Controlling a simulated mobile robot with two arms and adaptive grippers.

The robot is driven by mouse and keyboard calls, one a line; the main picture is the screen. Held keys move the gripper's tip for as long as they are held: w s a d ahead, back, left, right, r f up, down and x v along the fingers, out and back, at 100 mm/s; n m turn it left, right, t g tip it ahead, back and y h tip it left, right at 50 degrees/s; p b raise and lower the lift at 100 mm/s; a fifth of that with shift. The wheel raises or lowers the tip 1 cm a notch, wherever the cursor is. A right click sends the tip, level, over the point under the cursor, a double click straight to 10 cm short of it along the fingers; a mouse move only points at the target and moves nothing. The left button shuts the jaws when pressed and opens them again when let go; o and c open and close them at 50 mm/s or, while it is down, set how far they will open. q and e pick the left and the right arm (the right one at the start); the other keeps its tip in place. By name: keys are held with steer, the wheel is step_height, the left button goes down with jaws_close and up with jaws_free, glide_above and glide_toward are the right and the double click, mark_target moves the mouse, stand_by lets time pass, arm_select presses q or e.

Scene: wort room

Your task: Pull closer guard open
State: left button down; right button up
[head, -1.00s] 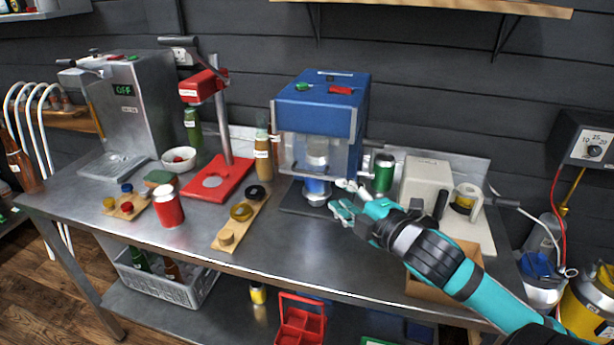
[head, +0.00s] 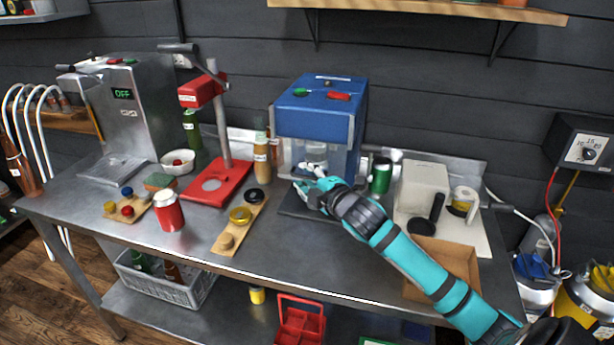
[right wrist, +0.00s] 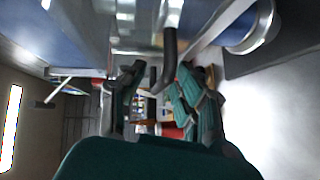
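The closer is the blue machine (head: 318,105) at the back middle of the bench. Its clear guard (head: 345,158) hangs down over the front. My right gripper (head: 308,190) is in front of the guard's lower edge and hides part of it and the can area below. In the right wrist view my right fingers (right wrist: 160,105) stand apart. A dark curved bar (right wrist: 169,58) reaches down between them, with a gap showing beside it. I cannot tell whether it touches a finger. My left gripper is not in view.
A red press stand (head: 215,180) and a bottle (head: 261,155) stand left of the closer. A green can (head: 381,176) and a pale box-shaped device (head: 424,186) stand to its right. The bench front (head: 290,250) is clear.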

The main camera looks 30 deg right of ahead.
jaws_close()
stand_by(0.4)
steer(key=shift+r, duration=0.3)
step_height(320, 180, up, 11)
steer(key=p, duration=1)
steer(key=shift+f, duration=0.3)
